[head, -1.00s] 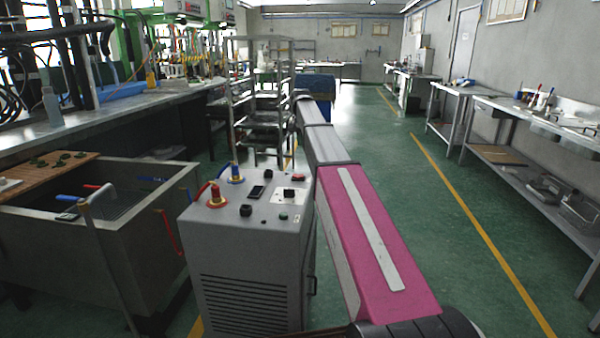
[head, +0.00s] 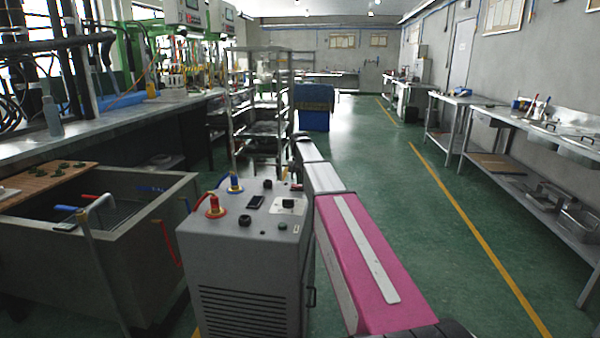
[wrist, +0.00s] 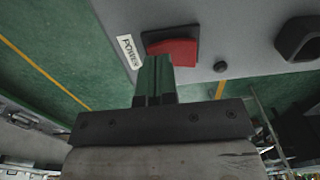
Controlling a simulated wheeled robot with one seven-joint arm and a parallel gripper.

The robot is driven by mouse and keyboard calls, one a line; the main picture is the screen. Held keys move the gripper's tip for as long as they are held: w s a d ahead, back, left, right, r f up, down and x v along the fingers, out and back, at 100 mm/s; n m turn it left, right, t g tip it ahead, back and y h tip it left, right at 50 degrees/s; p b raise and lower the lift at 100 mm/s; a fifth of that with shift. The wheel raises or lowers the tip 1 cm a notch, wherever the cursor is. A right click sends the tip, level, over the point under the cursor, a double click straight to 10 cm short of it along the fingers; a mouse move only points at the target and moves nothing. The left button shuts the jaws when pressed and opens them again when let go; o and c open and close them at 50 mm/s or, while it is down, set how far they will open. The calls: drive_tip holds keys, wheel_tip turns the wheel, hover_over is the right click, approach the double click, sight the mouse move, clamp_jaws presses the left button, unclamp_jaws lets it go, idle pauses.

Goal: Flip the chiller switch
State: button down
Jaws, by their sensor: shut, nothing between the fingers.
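The chiller (head: 240,268) is a grey cabinet at the lower middle of the head view, with knobs and hose fittings on top. In the wrist view its red switch (wrist: 172,51) sits in a black frame beside a white POWER label (wrist: 129,51). My gripper (wrist: 155,62) is shut and empty, its green fingertips right at the red switch's lower edge and overlapping it in the picture. I cannot tell whether they touch it.
A black knob (wrist: 299,39) and a small dark button (wrist: 220,66) are near the switch. A metal tank (head: 125,240) stands left of the chiller. A wire rack (head: 236,120) and blue bin (head: 314,120) stand behind. The green floor at right is open.

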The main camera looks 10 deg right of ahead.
drive_tip(key=shift+f, duration=0.5)
drive_tip(key=shift+f, duration=0.15)
drive_tip(key=shift+a, duration=0.1)
drive_tip(key=shift+w+a+r, duration=0.25)
drive_tip(key=shift+a+r, duration=0.1)
drive_tip(key=shift+a, duration=0.25)
idle(0.3)
wheel_tip(320, 180, up, 14)
drive_tip(key=d, duration=0.2)
drive_tip(key=shift+s+d+f, duration=0.15)
drive_tip(key=shift+s+d, duration=0.15)
drive_tip(key=shift+s, duration=0.15)
